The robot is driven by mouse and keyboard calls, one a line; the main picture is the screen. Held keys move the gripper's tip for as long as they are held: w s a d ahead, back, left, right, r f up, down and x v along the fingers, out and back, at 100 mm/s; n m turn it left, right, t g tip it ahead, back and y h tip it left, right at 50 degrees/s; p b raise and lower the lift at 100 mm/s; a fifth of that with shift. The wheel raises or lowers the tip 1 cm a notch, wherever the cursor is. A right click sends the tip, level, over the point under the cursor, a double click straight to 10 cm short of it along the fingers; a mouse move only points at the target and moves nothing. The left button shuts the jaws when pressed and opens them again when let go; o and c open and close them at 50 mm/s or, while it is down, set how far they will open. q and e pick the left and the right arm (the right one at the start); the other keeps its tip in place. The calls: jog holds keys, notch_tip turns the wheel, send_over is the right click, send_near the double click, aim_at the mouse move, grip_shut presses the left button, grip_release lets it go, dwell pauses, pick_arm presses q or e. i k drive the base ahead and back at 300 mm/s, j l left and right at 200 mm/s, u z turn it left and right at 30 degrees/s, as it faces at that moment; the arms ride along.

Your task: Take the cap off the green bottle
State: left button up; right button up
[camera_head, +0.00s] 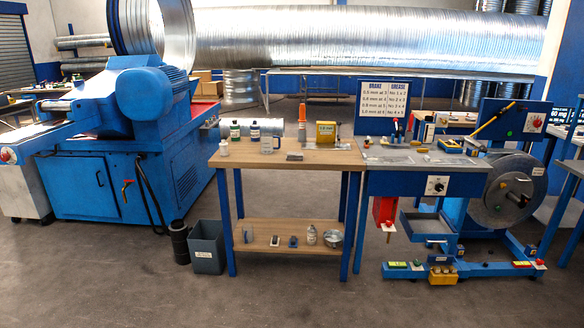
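The green bottle (235,132) stands upright near the back left of the wooden workbench (345,157). It is small and dark in the head view, with a light-coloured top that looks like its cap (235,122). The bottle is too small to tell more about the cap. Neither of my grippers shows in this view, and nothing is seen touching the bottle.
An orange tube (302,118) and a yellow box (326,133) stand further right. The floor in front of the bench (300,305) is clear.

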aim_at(235, 128)
jog(key=i+j+u, duration=0.25)
jog(key=i, duration=0.8)
jog(key=i+l+u, duration=0.25)
jog(key=i, duration=0.75)
